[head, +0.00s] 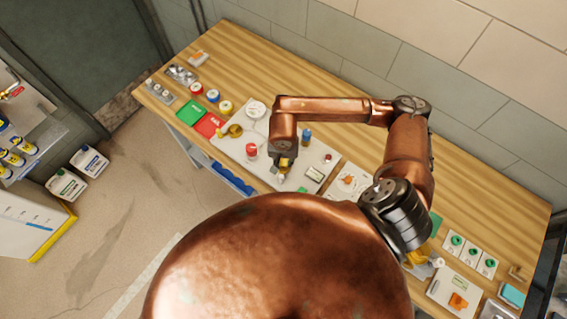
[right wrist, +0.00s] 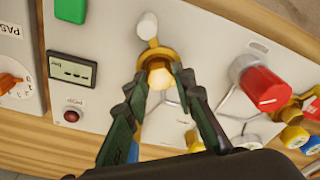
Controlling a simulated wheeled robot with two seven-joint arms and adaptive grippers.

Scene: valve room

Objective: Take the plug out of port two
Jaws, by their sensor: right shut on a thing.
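A white panel (head: 236,148) lies on the wooden bench. My right gripper (head: 284,172) points down over its front part. In the right wrist view my right gripper (right wrist: 166,80) has its dark jagged fingers closed on a small cream and brass piece, which I take for the plug (right wrist: 160,76). A brass collar (right wrist: 157,56) shows around it, at the panel. I cannot tell whether the plug is still seated. No port number is readable. My left gripper is not in view.
A red knob (right wrist: 262,90) stands right of the fingers, and a white round knob (right wrist: 147,26) stands just beyond the collar. A small display (right wrist: 72,69) and a red button (right wrist: 71,116) are on the left. Green and red mats (head: 192,112) lie at the bench's left.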

